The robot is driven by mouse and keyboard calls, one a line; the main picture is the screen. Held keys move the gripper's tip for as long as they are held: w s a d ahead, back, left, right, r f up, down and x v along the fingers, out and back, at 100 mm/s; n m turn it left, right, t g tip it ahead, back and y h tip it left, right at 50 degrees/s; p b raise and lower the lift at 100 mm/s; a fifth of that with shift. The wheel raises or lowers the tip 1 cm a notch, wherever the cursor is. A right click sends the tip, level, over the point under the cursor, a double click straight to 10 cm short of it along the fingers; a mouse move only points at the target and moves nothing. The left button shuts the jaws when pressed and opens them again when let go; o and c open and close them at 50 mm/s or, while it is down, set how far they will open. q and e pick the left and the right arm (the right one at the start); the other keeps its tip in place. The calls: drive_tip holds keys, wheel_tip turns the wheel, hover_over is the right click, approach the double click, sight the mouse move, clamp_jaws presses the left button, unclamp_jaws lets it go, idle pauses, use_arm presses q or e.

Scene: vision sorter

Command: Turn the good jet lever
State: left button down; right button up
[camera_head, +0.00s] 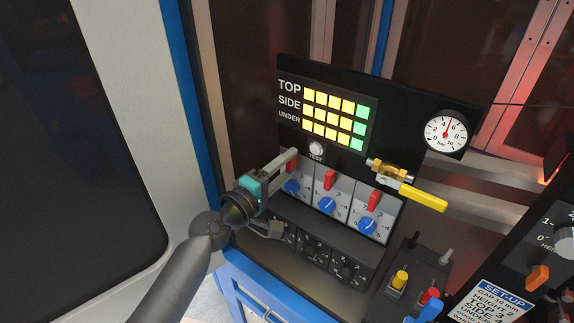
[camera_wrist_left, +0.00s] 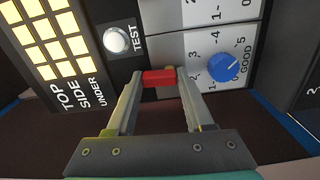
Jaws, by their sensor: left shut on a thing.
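The good jet lever (camera_head: 292,164) is a small red lever at the left end of a row of three, above a blue dial. In the left wrist view the red lever (camera_wrist_left: 160,78) sits between my fingertips, and the blue dial (camera_wrist_left: 226,68) beside it is labelled GOOD. My left gripper (camera_head: 288,160) reaches in from the left and is shut on this lever; its fingers partly hide it in the head view. The other two red levers (camera_head: 330,179) and (camera_head: 374,200) are free. My right gripper is not in view.
Above the levers are a light panel (camera_head: 334,115) with yellow and green squares and a white TEST button (camera_head: 316,148). A yellow-handled valve (camera_head: 423,198) juts out at right, below a pressure gauge (camera_head: 446,134). Black dials (camera_head: 311,252) sit below; a joystick box (camera_head: 405,287) stands lower right.

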use_arm(q)
drive_tip(key=shift+n, duration=0.5)
drive_tip(key=shift+c, duration=1.5)
unclamp_jaws()
drive_tip(key=shift+a, duration=0.1)
drive_tip(key=shift+s+a, duration=0.3)
drive_tip(key=shift+s, duration=0.15)
drive_tip(key=b+v, duration=0.2)
drive_tip(key=v, duration=1.2)
drive_tip(key=shift+s, duration=0.1)
